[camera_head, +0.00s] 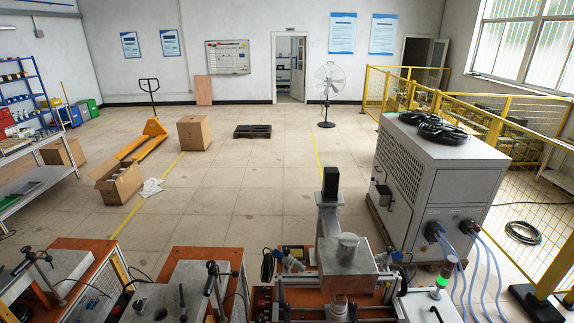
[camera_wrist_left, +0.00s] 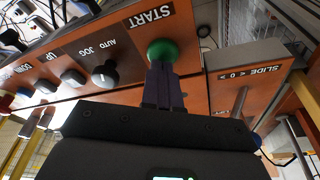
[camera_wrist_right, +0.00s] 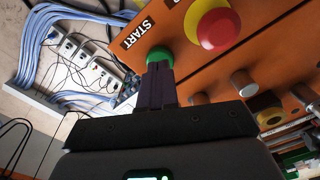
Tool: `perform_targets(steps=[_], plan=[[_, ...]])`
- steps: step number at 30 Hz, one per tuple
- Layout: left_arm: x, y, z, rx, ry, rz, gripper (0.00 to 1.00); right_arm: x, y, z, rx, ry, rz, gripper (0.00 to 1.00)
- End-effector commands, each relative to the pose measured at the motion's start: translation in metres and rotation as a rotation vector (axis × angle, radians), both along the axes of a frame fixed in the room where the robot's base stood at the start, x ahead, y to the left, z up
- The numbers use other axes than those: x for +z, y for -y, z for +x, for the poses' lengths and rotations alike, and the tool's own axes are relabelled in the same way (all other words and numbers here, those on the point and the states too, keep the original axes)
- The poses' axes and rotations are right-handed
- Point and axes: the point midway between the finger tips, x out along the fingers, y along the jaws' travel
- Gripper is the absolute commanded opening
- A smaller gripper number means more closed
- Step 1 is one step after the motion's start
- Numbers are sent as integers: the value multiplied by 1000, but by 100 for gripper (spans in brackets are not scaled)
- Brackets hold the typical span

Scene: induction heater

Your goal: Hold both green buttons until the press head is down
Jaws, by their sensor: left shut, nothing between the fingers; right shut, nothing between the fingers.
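In the left wrist view a green START button (camera_wrist_left: 162,50) sits on an orange panel. My left gripper (camera_wrist_left: 162,68) is shut, and its fingertips are at the button, overlapping its lower edge. In the right wrist view another green START button (camera_wrist_right: 159,54) sits on an orange panel. My right gripper (camera_wrist_right: 158,68) is shut, with its fingertips at this button. Contact looks likely at both, but how far each button is pressed cannot be told. In the head view the press machine (camera_head: 345,254) stands at bottom centre; neither gripper can be made out there.
A red emergency stop with a yellow collar (camera_wrist_right: 218,28) is close to the right button. A black AUTO/JOG knob (camera_wrist_left: 105,73) is beside the left one, and a SLIDE panel (camera_wrist_left: 245,78) lies to its right. A grey chiller cabinet (camera_head: 435,170) stands right of the machine.

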Motion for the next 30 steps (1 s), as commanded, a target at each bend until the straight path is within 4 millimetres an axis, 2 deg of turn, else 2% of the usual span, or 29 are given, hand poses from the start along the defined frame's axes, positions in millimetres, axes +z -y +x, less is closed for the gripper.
perform_targets(steps=[18, 30], plan=[[-2, -1, -2, 1, -4, 2, 0, -15, 0, 0, 0, 0, 0, 0], [-2, -1, -2, 1, -4, 2, 0, -15, 0, 0, 0, 0, 0, 0]])
